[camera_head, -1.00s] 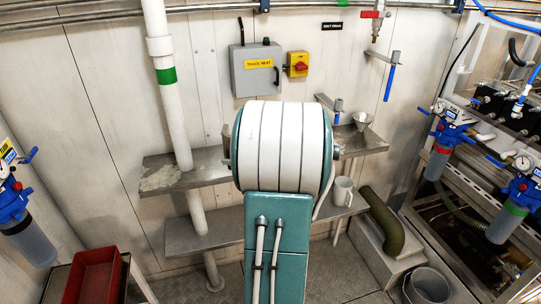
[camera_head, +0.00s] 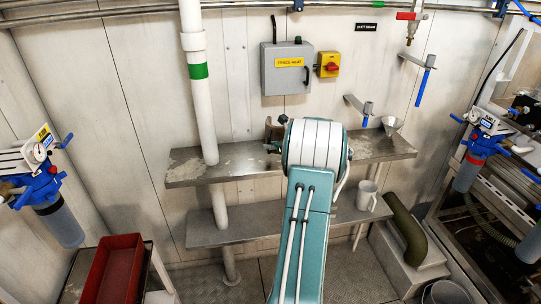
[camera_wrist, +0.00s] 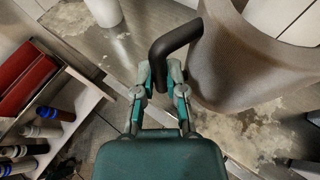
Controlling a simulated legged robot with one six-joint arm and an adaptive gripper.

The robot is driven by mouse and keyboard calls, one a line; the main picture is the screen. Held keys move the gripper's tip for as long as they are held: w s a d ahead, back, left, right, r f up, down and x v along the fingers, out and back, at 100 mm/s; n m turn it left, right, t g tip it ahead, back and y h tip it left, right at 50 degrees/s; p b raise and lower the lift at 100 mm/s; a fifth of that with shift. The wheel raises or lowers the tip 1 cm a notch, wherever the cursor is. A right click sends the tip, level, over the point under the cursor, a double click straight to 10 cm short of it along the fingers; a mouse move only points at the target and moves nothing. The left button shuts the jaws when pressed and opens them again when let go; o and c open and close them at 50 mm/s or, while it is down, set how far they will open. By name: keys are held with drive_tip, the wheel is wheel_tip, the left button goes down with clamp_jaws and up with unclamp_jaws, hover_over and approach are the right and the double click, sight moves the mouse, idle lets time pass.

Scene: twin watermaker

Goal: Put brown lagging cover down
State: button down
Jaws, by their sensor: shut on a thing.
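The brown lagging cover (camera_wrist: 225,75) fills the upper right of the wrist view, a grey-brown curved shell with a black bent handle (camera_wrist: 175,42). My gripper (camera_wrist: 162,82) is shut on that handle. The cover is over or on the worn metal shelf (camera_wrist: 130,40); I cannot tell whether it touches it. In the head view my own arm hides most of the gripper and the cover. Only a small dark part shows left of my arm, just above the upper shelf (camera_head: 205,172).
A white pipe (camera_head: 205,125) rises through the left of the shelves. A funnel (camera_head: 392,124) stands on the right end, with a mug (camera_head: 366,196) on the lower shelf (camera_head: 240,228). A red tray (camera_head: 115,270) is at the lower left. The upper shelf's left part is clear.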

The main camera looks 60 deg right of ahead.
drive_tip(key=shift+w+d+f, duration=0.25)
drive_tip(key=shift+d+f, duration=0.05)
drive_tip(key=shift+f, duration=0.2)
drive_tip(key=shift+w+d+f, duration=0.25)
drive_tip(key=shift+d+f, duration=0.05)
drive_tip(key=shift+f, duration=1.65)
drive_tip(key=c, duration=0.7)
unclamp_jaws()
drive_tip(key=shift+f, duration=0.15)
